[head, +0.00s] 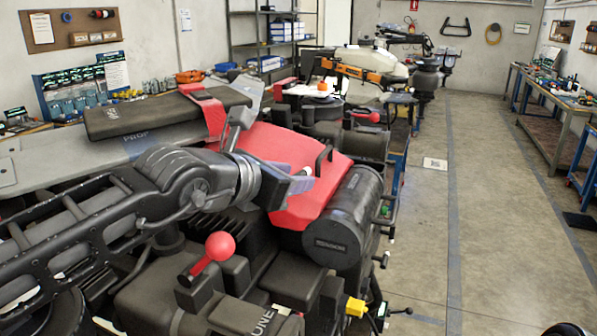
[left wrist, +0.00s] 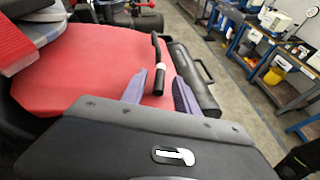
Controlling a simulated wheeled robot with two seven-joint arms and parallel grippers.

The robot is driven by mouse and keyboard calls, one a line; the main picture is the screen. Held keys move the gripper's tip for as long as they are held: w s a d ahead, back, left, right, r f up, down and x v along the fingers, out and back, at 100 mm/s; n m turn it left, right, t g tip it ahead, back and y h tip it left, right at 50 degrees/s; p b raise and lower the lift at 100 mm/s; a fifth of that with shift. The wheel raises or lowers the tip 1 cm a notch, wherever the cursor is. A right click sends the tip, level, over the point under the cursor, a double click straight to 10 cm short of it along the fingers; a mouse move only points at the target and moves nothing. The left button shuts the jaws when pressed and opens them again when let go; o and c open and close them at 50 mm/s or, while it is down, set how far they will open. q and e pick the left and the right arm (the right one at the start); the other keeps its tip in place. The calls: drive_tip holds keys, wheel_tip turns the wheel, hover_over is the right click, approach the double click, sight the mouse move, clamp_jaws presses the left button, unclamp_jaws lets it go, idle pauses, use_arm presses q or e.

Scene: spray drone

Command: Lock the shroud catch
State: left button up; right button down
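The red shroud (head: 275,160) covers the machine in the middle of the head view and fills much of the left wrist view (left wrist: 90,75). A black bar-like handle (head: 323,160) stands at its right edge. In the left wrist view, a black bar (left wrist: 158,65) appears between the fingertips, with a visible gap on each side. My left gripper (head: 295,180) is over the shroud; its grey-purple fingers (left wrist: 158,92) are apart and hold nothing. I cannot tell which part is the catch or whether it is locked. My right gripper is not in view.
A black cylinder (head: 345,218) lies right of the shroud. A red ball-topped lever (head: 219,247) stands in front. The floor aisle (head: 480,220) is clear; workbenches (head: 555,105) line the right wall.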

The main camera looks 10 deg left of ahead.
use_arm(q)
drive_tip(key=shift+x, duration=1.3)
drive_tip(key=shift+a, duration=0.1)
clamp_jaws()
